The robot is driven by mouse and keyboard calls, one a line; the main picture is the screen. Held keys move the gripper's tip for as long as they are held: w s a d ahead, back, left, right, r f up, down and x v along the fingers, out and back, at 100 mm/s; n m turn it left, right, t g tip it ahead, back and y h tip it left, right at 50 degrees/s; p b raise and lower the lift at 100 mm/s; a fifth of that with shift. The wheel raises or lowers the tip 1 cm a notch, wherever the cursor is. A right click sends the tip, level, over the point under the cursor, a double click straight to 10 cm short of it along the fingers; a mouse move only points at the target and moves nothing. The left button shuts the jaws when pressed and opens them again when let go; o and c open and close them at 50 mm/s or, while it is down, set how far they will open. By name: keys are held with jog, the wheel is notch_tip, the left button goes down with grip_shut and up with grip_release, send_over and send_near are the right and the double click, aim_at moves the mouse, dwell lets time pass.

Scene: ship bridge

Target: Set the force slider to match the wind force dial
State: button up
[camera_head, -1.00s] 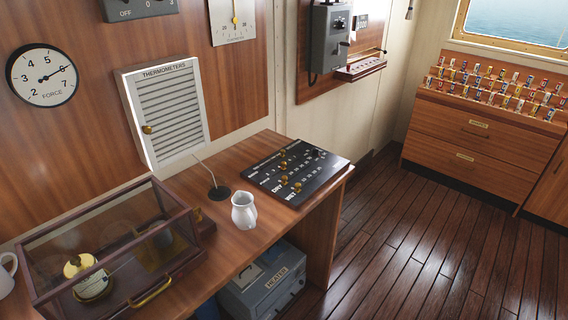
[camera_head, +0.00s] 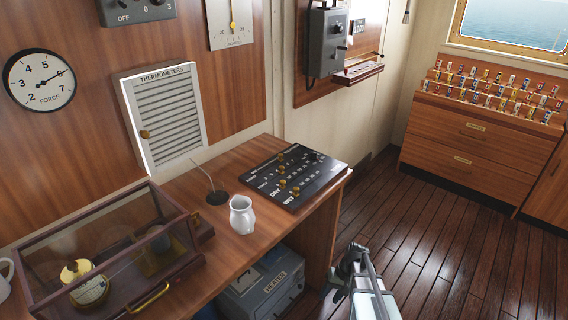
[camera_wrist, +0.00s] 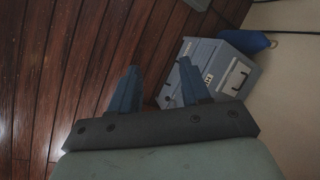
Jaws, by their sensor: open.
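The wind force dial (camera_head: 39,80) is round and white with a black rim, on the wooden wall at the upper left of the head view. Its black needle points up and right, at about 6. A black control panel (camera_head: 311,188) lies on the desk's right end, with several brass knobs in slots and white lettering. DRY and WET are readable at its front edge; which knob is the force slider I cannot tell. My gripper (camera_wrist: 158,66) is open and empty in the wrist view, over the floor beside the desk. Part of my arm shows at the bottom of the head view.
A white jug (camera_head: 242,215) stands on the desk left of the panel, near a thin stalk on a black base (camera_head: 217,197). A glass case (camera_head: 110,245) fills the desk's left. A grey-blue heater box (camera_head: 268,290) sits below the desk, also in the wrist view (camera_wrist: 232,70).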

jog(key=w+d+r+n+t+y, duration=0.1)
jog(key=w+d+r+t, duration=0.15)
jog(key=w+r, duration=0.6)
jog(key=w+d+r+t, duration=0.1)
jog(key=w+d+r, duration=0.35)
jog(key=r, duration=0.65)
jog(key=w+d+r+n+t+y, duration=0.1)
jog(key=w+d+r, duration=0.1)
jog(key=w+r, duration=0.6)
jog(key=w+r+n, duration=0.2)
jog(key=r, duration=0.7)
jog(key=w+r+n, duration=0.2)
jog(key=r, duration=0.6)
jog(key=w+a+r+n+g+h, duration=0.1)
jog(key=a+r+n, duration=0.25)
jog(key=a, duration=0.55)
jog(key=w+a+r+n+h, duration=0.1)
jog(key=a+r+n, duration=0.3)
jog(key=a, duration=0.6)
jog(key=shift+n, duration=0.65)
jog(key=x, duration=1.4)
jog(key=shift+s+d+f, duration=0.15)
jog(key=shift+d+f, duration=0.1)
jog(key=shift+f, duration=0.25)
jog(key=shift+c, duration=0.4)
